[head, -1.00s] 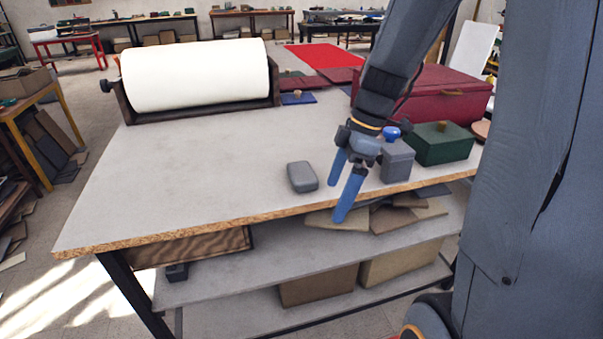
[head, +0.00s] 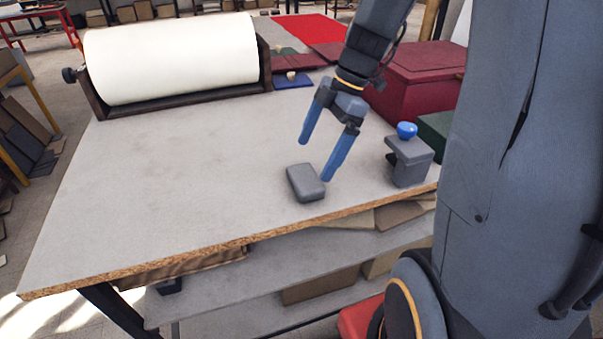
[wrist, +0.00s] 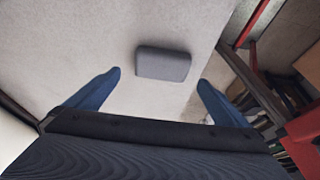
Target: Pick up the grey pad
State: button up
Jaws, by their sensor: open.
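The grey pad (head: 306,183) is a small rounded block lying on the pale tabletop near its front edge. It also shows in the wrist view (wrist: 163,63), ahead of my fingertips and between their lines. My gripper (head: 315,162) has two blue fingers spread apart and nothing between them. It is above the table, just behind and over the pad in the head view. In the wrist view my gripper (wrist: 160,82) shows one finger on each side, and neither touches the pad.
A grey clamp-like block with a blue knob (head: 409,160) stands right of the pad. A dark red box (head: 415,85) and a green box (head: 436,130) stand behind it. A white roll (head: 170,58) lies at the back left. The tabletop (head: 170,190) left of the pad is clear.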

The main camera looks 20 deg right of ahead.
aim_at(307, 176)
jog(key=shift+a+f, duration=0.2)
jog(key=shift+f, duration=0.25)
jog(key=shift+s+f+p, duration=0.15)
jog(key=shift+f+p, duration=0.2)
jog(key=shift+f, duration=0.35)
jog(key=shift+p+x, duration=0.8)
jog(key=shift+x, duration=1.55)
jog(key=shift+r, duration=0.1)
jog(key=c, duration=1)
notch_tip(307, 176, up, 10)
jog(key=shift+b, duration=1)
